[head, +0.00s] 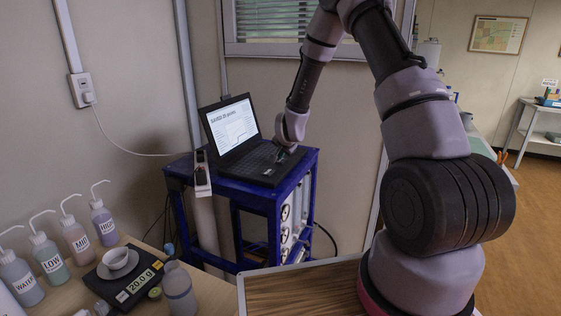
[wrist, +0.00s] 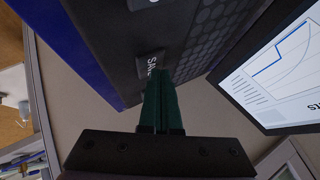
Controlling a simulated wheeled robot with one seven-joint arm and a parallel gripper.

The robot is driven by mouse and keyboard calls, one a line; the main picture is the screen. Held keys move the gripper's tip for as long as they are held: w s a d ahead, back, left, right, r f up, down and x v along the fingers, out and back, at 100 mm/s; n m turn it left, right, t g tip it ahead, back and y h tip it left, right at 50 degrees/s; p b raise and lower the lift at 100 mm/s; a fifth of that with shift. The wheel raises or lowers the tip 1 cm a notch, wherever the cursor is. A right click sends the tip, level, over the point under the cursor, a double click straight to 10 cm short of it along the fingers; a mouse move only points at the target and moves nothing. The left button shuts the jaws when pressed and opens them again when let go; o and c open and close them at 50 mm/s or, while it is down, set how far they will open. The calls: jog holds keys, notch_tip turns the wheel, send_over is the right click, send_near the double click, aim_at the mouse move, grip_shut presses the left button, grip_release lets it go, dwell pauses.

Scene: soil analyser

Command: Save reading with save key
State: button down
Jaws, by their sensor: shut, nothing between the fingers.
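The black laptop (head: 258,162) stands open on a blue cart, its screen (head: 233,122) lit with a graph and a heading that appears to read "SAVED" and a number of points. In the wrist view the screen (wrist: 285,75) shows a blue curve. The save key (wrist: 150,64), a dark raised key with white letters "SAVE", sits near the edge of the keyboard deck. My gripper (wrist: 161,75) is shut and empty, its green fingertips at the save key and partly covering it. I cannot tell whether they touch. In the head view my gripper (head: 283,153) is over the laptop's right side.
The blue cart (head: 273,197) stands against the wall. At the lower left a bench holds labelled wash bottles (head: 103,222) and a scale (head: 130,281) with a white bowl (head: 117,260). A wood-topped surface (head: 300,291) lies in front of the cart.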

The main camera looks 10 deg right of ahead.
jog(key=shift+r, duration=0.55)
jog(key=shift+r, duration=2.5)
jog(key=shift+r, duration=0.1)
notch_tip(320, 180, up, 11)
jog(key=n+y, duration=0.1)
send_over(280, 161)
jog(key=s, duration=0.4)
jog(key=s+d+r+n, duration=0.2)
jog(key=s+r, duration=0.7)
jog(key=s+d+r, duration=0.1)
jog(key=s+r, duration=0.1)
jog(key=s, duration=0.6)
jog(key=s+d+r+n+g, duration=0.1)
jog(key=s+r, duration=0.2)
jog(key=s, duration=0.6)
jog(key=s+d+r+g+y, duration=0.1)
jog(key=s+d+r, duration=0.1)
jog(key=s, duration=0.7)
jog(key=shift+r+n, duration=0.25)
jog(key=shift+n, duration=0.15)
